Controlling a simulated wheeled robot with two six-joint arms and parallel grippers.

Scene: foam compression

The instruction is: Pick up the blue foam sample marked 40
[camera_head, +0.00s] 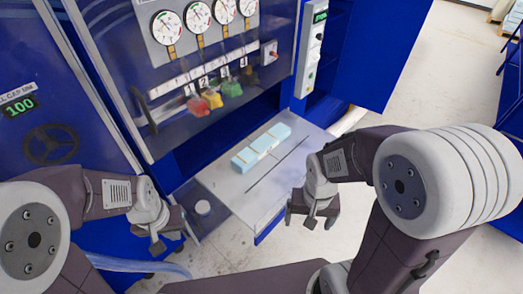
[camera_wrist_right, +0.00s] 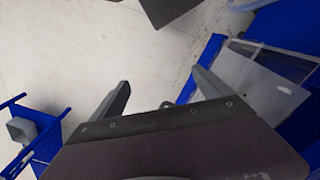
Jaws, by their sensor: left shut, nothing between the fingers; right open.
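My left gripper (camera_head: 168,243) is shut and empty, left of the block, near the plate's left corner. I cannot make out the foam block in the right wrist view.
The blue machine has several gauges (camera_head: 197,17), coloured knobs (camera_head: 211,99) and a handwheel (camera_head: 51,144). A blue cabinet door (camera_head: 370,50) stands at the back right.

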